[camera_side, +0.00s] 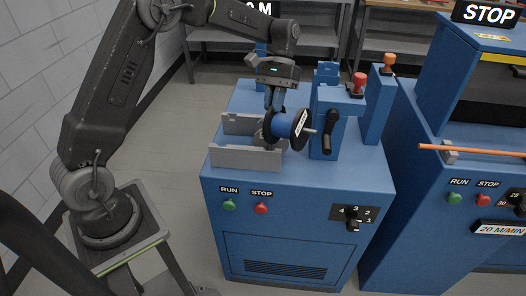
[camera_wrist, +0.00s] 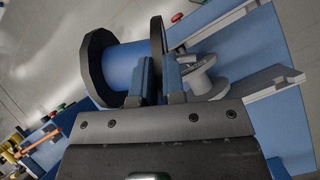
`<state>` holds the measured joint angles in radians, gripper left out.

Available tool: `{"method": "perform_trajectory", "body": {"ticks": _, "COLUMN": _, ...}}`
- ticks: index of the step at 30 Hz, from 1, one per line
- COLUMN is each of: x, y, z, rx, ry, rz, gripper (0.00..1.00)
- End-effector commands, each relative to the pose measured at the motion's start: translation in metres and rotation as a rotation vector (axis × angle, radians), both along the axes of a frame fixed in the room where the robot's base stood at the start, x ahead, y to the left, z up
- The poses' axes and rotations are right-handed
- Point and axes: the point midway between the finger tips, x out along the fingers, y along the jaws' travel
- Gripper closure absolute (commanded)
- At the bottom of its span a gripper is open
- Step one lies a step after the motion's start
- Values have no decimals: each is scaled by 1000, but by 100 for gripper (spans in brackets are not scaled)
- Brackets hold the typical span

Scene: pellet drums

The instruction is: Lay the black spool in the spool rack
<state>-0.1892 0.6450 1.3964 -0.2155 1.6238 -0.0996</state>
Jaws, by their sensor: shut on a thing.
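The black spool (camera_side: 285,125) has black flanges, a blue middle and a white label on its right end. My gripper (camera_side: 275,103) comes down on it from above. In the wrist view my gripper (camera_wrist: 158,80) has its two fingers on either side of one black flange (camera_wrist: 157,40), shut on it; the blue middle (camera_wrist: 124,64) lies to the left. The spool rack (camera_side: 246,158) has two grey walls on the blue cabinet's top. The spool is at the rack's right end; whether it touches the rack I cannot tell.
A black crank (camera_side: 329,132) and a blue block with a red knob (camera_side: 359,80) stand close right of the spool. A grey flanged part (camera_wrist: 204,82) shows beside the fingers in the wrist view. The cabinet top (camera_side: 300,170) is clear in front.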

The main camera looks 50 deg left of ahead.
Motion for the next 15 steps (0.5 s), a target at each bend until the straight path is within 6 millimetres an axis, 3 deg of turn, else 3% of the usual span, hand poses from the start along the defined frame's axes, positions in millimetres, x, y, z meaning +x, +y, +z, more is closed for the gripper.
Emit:
{"method": "perform_trajectory", "body": {"ticks": 4, "x": -1, "y": 1, "z": 10, "rx": -1, "ry": -4, "rz": 12, "gripper": 100}}
{"method": "perform_trajectory", "body": {"ticks": 13, "x": -1, "y": 1, "z": 61, "rx": 0, "ry": -5, "rz": 11, "gripper": 100}}
{"method": "perform_trajectory", "body": {"ticks": 15, "x": -6, "y": 15, "z": 60, "rx": 6, "ry": -2, "rz": 89, "gripper": 100}}
